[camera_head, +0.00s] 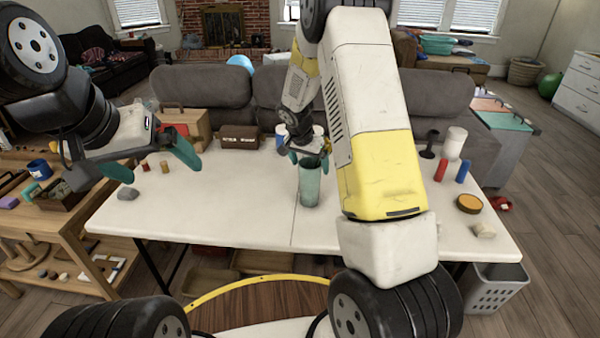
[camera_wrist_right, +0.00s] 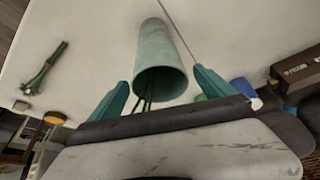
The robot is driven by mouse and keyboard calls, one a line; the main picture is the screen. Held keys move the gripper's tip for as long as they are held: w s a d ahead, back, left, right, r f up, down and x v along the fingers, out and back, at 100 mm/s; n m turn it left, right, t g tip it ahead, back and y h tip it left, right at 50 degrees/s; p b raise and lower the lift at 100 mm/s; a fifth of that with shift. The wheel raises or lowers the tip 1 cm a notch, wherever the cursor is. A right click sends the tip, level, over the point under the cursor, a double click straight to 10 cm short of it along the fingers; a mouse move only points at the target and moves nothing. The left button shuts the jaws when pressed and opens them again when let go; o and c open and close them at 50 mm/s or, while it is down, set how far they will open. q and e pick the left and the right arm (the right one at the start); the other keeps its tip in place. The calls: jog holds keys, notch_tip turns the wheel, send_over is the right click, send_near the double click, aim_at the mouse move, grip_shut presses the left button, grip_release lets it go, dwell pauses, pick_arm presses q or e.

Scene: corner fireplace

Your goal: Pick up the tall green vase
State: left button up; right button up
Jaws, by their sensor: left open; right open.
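The tall green vase (camera_head: 310,187) stands upright on the white table (camera_head: 240,215) near its middle. In the right wrist view the vase (camera_wrist_right: 160,62) shows its open mouth toward the camera, with dark green stems at the mouth. My right gripper (camera_head: 309,160) is open just above the vase's rim, pointing down. Its fingers (camera_wrist_right: 161,88) lie either side of the vase in the wrist view, with gaps showing. My left gripper (camera_head: 152,163) is open and empty above the table's left end, well apart from the vase. My right arm hides part of the table right of the vase.
A red cylinder (camera_head: 441,170), a blue cylinder (camera_head: 463,171) and a round orange-topped item (camera_head: 469,203) stand at the table's right. A brown box (camera_head: 239,137) stands at the back. Green stems (camera_wrist_right: 42,70) lie on the table.

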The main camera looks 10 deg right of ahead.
jog(key=shift+w+d+f, duration=0.15)
jog(key=shift+w+f, duration=0.05)
jog(key=shift+f, duration=0.5)
grip_shut()
jog(key=shift+r, duration=0.15)
